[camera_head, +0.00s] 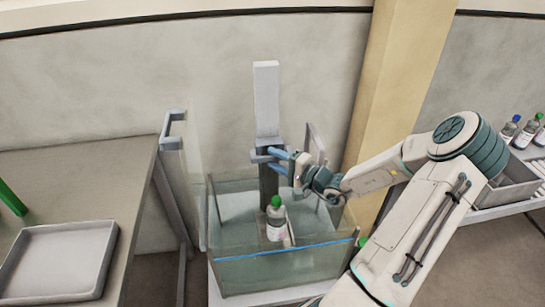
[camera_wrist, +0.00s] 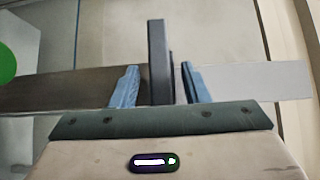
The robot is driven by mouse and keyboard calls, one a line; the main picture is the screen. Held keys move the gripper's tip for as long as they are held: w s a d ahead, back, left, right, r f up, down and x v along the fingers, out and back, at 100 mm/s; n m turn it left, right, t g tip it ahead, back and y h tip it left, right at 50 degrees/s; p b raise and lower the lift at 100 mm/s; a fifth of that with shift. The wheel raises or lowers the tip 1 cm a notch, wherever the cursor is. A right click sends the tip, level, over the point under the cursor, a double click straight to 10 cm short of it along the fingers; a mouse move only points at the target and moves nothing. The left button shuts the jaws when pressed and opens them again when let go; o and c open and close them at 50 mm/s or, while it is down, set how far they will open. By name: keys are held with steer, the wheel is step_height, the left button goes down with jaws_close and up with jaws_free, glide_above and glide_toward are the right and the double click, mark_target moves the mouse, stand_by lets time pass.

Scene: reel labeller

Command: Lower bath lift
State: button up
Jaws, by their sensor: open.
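The bath (camera_head: 330,258) is a clear glass-walled tank with a blue line along its front. The lift's upright post (camera_head: 267,100) rises behind it, pale above and dark below, with a grey cross-piece (camera_head: 262,144) part way up. A white bottle with a green cap (camera_head: 275,225) stands upright within the tank's outline; whether it touches liquid I cannot tell. My gripper (camera_head: 270,158) is at the cross-piece. In the wrist view its blue fingers (camera_wrist: 159,88) are open on either side of a dark grey bar (camera_wrist: 158,55), with small gaps. The bottle's green cap (camera_wrist: 6,63) shows at the left edge.
A glass panel with a grey handle (camera_head: 172,130) stands left of the bath. A table (camera_head: 120,180) with a shallow grey tray (camera_head: 105,232) is at the left. A yellow pillar (camera_head: 405,60) stands behind my arm. Several bottles (camera_head: 508,128) and a grey bin (camera_head: 505,188) are at the right.

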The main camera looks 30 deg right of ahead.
mark_target(273, 173)
steer(key=shift+x, duration=0.75)
jaws_close()
steer(key=shift+f+b, duration=3.2)
steer(key=shift+f, duration=0.25)
jaws_free()
steer(key=shift+r, duration=0.2)
